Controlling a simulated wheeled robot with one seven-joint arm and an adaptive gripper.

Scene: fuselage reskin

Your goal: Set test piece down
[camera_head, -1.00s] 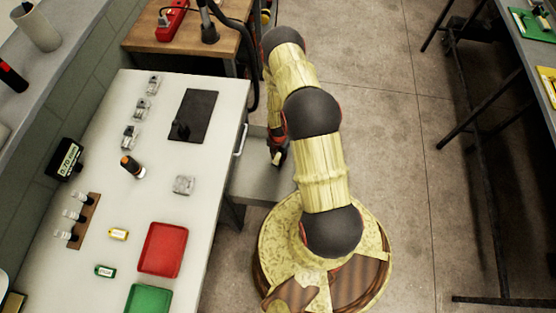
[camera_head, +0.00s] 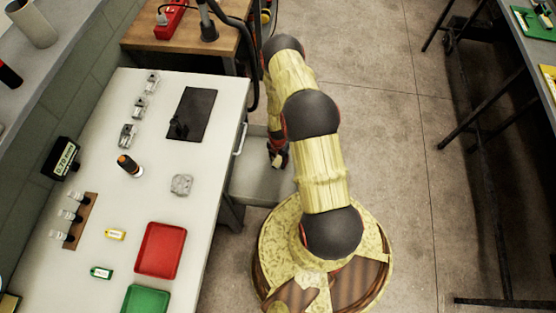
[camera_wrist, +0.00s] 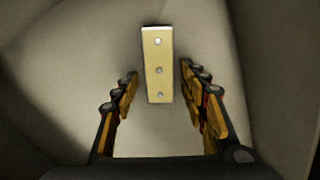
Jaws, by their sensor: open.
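The test piece, a flat pale-yellow bar with three holes in a row (camera_wrist: 158,50), shows in the wrist view against a plain light surface. My gripper (camera_wrist: 160,76) is open, with one finger on each side of the bar's lower half and a visible gap on both sides. In the head view my gripper (camera_head: 279,160) is low over the open grey drawer (camera_head: 258,184) at the right side of the white bench. The test piece cannot be made out in the head view.
The white bench (camera_head: 205,150) holds a dark mat (camera_head: 192,114), a red tray (camera_head: 160,250), a green tray (camera_head: 146,299), a black-and-orange tool (camera_head: 129,166) and several small grey metal parts. A wooden table (camera_head: 180,36) stands behind. Open floor lies right of my arm.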

